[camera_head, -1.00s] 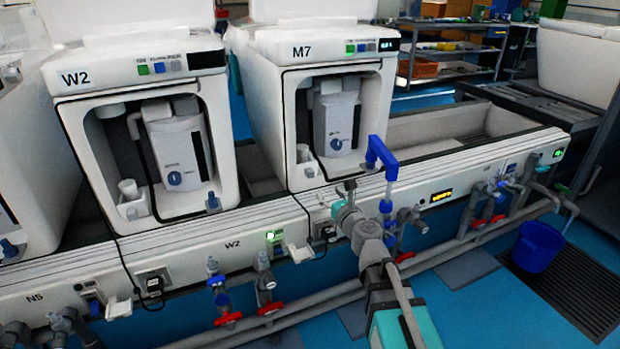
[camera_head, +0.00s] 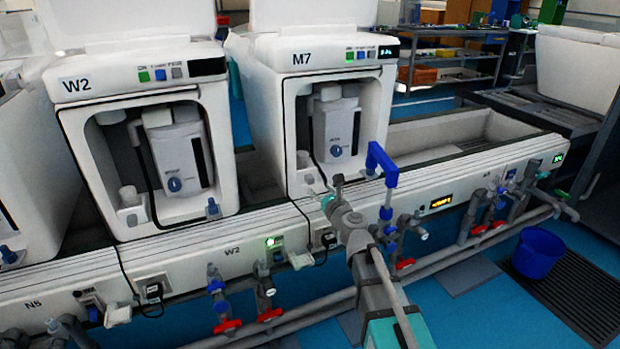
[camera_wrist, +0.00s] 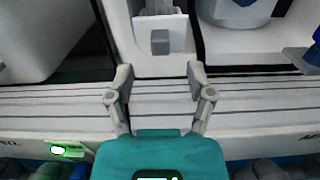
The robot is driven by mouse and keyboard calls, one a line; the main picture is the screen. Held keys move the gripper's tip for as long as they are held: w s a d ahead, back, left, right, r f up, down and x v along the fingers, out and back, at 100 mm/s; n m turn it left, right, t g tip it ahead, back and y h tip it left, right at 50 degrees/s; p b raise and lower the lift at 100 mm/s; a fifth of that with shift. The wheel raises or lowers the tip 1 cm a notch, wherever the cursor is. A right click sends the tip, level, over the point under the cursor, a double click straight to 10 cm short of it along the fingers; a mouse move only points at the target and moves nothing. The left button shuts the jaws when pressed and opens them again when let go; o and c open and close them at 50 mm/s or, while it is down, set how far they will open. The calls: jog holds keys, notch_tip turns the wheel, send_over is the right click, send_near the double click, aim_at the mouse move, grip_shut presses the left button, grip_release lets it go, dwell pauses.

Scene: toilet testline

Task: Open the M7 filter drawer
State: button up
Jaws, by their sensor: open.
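The M7 unit (camera_head: 376,66) is a white housing with an open front bay, right of the W2 unit. A grey-white canister (camera_head: 341,128) with a blue dial sits inside the bay. At the bay's lower left is a small white block, probably the filter drawer (camera_head: 309,180). The wrist view shows that block with a grey square face (camera_wrist: 160,42), apparently closed. My gripper (camera_head: 337,188) is in front of the unit's lower edge. In the wrist view my gripper (camera_wrist: 160,78) is open and empty, its fingers below the block and roughly centred on it, apart from it.
A blue-handled pipe (camera_head: 382,165) rises just right of my gripper. A ribbed white ledge (camera_head: 440,180) runs below the units. Pipes and red-handled valves (camera_head: 405,264) lie beneath it. The W2 unit (camera_head: 76,84) stands left. A blue bucket (camera_head: 537,253) is on the floor at right.

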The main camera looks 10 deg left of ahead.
aim_at(312, 179)
jog(key=x, duration=0.8)
jog(key=shift+s, duration=0.1)
grip_shut()
